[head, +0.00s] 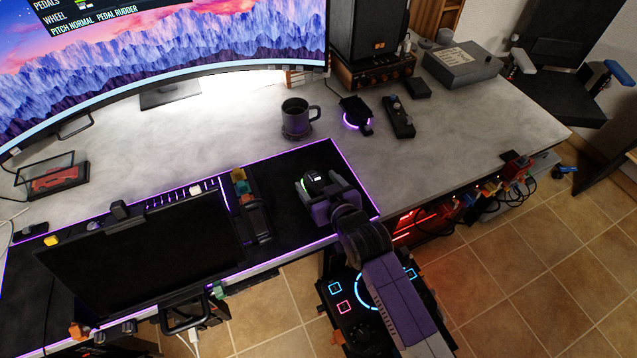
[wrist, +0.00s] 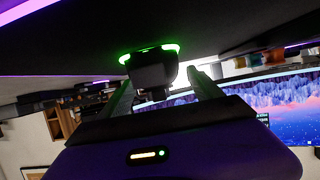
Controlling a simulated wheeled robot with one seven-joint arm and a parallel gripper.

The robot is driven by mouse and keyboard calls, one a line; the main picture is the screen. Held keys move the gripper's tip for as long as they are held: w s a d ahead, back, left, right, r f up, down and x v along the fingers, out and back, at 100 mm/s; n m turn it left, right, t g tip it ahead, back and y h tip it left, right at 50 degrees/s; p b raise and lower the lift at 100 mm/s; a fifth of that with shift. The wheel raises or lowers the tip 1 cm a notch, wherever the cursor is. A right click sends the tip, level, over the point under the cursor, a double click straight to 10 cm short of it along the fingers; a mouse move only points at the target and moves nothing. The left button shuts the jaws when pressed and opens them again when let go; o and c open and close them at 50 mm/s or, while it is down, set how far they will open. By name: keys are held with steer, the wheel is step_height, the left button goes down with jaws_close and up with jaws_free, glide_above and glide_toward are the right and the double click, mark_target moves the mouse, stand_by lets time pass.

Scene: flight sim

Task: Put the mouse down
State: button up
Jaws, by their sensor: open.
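The mouse (head: 315,182) is dark with a green glow and sits at the right part of the black desk mat (head: 290,163). My gripper (head: 319,184) is open, with one finger on each side of the mouse. In the wrist view, which is upside down, the mouse (wrist: 152,68) appears against the dark mat surface between the spread fingers of my gripper (wrist: 160,78). A gap shows beside the right finger there; whether the left finger touches the mouse I cannot tell.
A mug (head: 295,117) stands behind the mat. A glowing puck-like device (head: 356,113) and a small black controller (head: 399,117) lie to its right. A dark screen panel (head: 140,255) is at the left front.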

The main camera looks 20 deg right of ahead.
steer(key=shift+r, duration=0.1)
steer(key=shift+s+r, duration=0.1)
steer(key=shift+s, duration=0.05)
steer(key=v, duration=1.1)
steer(key=shift+s+r, duration=0.15)
steer(key=shift+s, duration=0.2)
